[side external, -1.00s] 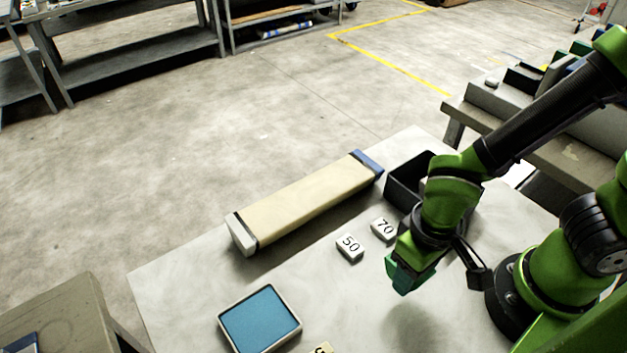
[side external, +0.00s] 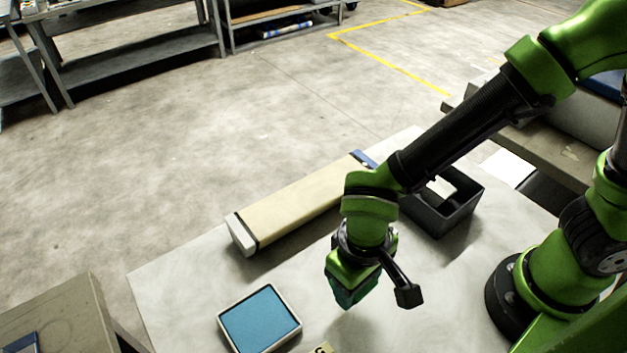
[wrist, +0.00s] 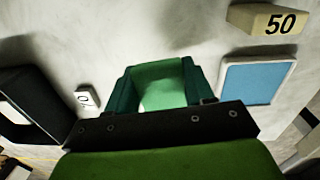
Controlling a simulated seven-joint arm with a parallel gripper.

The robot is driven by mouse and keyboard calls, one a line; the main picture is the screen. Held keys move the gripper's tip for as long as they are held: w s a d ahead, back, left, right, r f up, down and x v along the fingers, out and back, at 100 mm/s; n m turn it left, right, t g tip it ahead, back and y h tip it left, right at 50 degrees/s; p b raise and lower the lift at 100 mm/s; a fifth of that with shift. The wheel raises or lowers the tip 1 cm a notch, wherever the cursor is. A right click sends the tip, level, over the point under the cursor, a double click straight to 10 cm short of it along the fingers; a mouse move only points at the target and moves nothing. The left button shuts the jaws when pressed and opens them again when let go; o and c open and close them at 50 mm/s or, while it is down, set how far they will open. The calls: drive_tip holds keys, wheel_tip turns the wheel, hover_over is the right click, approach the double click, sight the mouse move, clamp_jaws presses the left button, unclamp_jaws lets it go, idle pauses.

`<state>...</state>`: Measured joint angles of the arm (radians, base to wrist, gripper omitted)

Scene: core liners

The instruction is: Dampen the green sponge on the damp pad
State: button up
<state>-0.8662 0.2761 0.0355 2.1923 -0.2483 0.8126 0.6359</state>
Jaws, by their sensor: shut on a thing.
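My gripper (side external: 352,278) is shut on the green sponge (side external: 355,293), which shows dark green at its lower end, held above the table. In the wrist view the green sponge (wrist: 158,72) sits between the two fingers, with a pale patch below its green upper part. The damp pad (side external: 260,319) is a blue pad in a pale-rimmed tray, lying on the table to the lower left of my gripper and apart from it. It also shows at the right of the wrist view (wrist: 255,82).
A long beige core liner (side external: 300,204) with end caps lies behind my gripper. A dark open box (side external: 440,218) stands at the right. Table between gripper and pad looks clear.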

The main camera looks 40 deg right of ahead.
approach(263, 327)
drive_tip(key=d+f, duration=0.1)
drive_tip(key=s+d+f, duration=0.1)
drive_tip(key=shift+d, duration=0.35)
drive_tip(key=shift+w+a+r+m, duration=0.25)
drive_tip(key=shift+a+r, duration=0.15)
drive_tip(key=shift+a, duration=0.2)
drive_tip(key=shift+w+a+r+m, duration=0.25)
drive_tip(key=shift+a+r, duration=0.15)
drive_tip(key=shift+a, duration=0.25)
drive_tip(key=shift+f, duration=2.55)
drive_tip(key=shift+f, duration=0.55)
wheel_tip(263, 327, up, 7)
drive_tip(key=shift+w, duration=0.1)
